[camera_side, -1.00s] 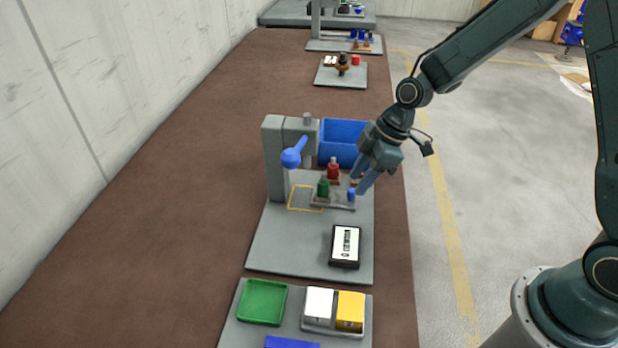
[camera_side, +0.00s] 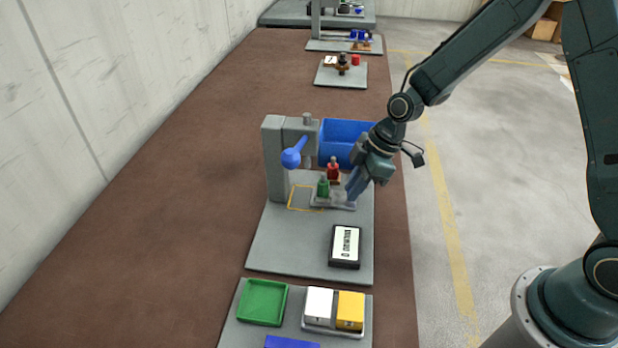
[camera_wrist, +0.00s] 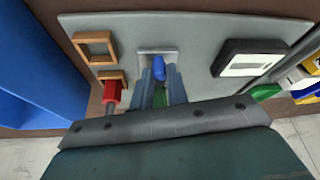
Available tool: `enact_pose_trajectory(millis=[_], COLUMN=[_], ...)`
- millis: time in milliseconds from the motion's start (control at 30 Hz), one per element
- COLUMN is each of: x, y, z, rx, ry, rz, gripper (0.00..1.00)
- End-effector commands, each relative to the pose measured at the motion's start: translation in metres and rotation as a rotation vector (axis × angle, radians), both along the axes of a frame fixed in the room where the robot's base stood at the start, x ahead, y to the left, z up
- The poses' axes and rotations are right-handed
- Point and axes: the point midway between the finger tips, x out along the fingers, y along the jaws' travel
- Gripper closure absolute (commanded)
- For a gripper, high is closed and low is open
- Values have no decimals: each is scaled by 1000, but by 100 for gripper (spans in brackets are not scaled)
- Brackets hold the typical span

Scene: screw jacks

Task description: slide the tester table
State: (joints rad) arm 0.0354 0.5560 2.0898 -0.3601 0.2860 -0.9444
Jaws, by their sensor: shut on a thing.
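The tester table (camera_side: 322,203) is a small grey slab on the grey base plate, right of a yellow outlined square (camera_side: 298,198). A green screw jack (camera_side: 323,188) stands upright on it. A blue knob (camera_wrist: 159,67) rises from the slab; in the side view my fingers mostly hide it. My gripper (camera_side: 352,192) reaches down from the right and is shut on the blue knob. In the wrist view the slab's edge (camera_wrist: 150,52) shows around the knob, and the green jack (camera_wrist: 160,98) shows between my fingers. The grey tester column (camera_side: 275,160) with a blue lever (camera_side: 292,157) stands at left.
A red screw jack (camera_side: 333,168) stands in an orange-brown holder behind the table. A blue bin (camera_side: 342,138) is at the back. A black box with a white display (camera_side: 345,246) lies in front. A green tray (camera_side: 262,302) and white and yellow blocks sit nearer. The yellow outline is clear.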

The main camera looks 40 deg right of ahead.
Motion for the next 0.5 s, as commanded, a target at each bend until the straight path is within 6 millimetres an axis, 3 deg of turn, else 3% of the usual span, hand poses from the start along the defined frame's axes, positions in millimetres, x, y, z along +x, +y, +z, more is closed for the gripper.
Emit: enact_pose_trajectory(millis=[167, 500], x=[3, 27], y=[2, 27], z=[0, 0], rx=[0, 0], ry=[0, -2], rz=[1, 1], gripper=[100, 100])
